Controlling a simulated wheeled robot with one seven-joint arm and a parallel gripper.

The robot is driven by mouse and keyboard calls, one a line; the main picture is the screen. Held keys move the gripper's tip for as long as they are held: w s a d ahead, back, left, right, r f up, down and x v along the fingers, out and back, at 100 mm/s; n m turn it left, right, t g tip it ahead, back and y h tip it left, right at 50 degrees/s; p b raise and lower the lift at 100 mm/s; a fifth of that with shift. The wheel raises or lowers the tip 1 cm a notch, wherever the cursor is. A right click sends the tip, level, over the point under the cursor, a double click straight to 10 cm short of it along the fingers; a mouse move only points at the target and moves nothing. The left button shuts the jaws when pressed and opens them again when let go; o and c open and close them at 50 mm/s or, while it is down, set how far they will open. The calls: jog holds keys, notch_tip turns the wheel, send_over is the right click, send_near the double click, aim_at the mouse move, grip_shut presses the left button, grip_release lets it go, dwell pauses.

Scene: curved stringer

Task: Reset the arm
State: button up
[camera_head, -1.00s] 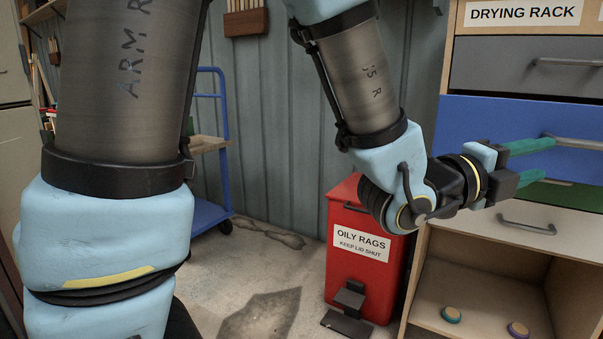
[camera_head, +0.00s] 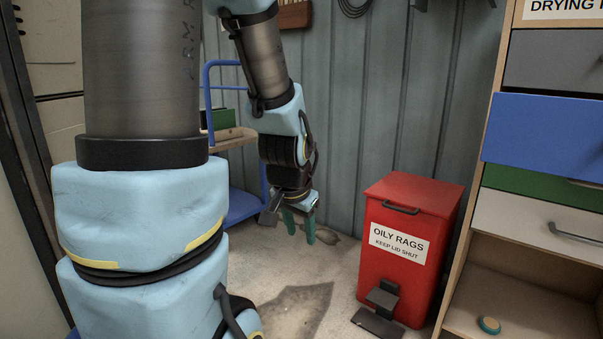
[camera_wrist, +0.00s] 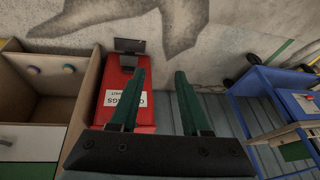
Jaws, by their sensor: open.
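My gripper (camera_head: 299,226) hangs with its two green fingers pointing down, in the middle of the head view, left of the red bin and in front of the grey corrugated wall. The fingers are apart, with nothing between them. In the wrist view the gripper (camera_wrist: 156,98) shows open and empty, with the floor and wall beyond it. My arm comes down from the top of the head view, and a large part of it fills the left side.
A red oily-rags bin (camera_head: 408,284) with a foot pedal stands on the floor. The drying rack (camera_head: 545,128) with coloured drawers is at right; a round disc (camera_head: 489,324) lies in its lower compartment. A blue cart (camera_head: 243,204) stands behind my arm.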

jog(key=s+a+n+g+y+p, duration=0.1)
jog(key=s+a+n+g, duration=0.2)
jog(key=s+a+n, duration=0.3)
notch_tip(320, 180, up, 29)
jog(key=w+p, duration=0.1)
jog(key=p, duration=2.8)
jog(key=shift+w+a+m, duration=0.15)
jog(key=shift+a+m, duration=0.1)
jog(key=shift+m, duration=0.05)
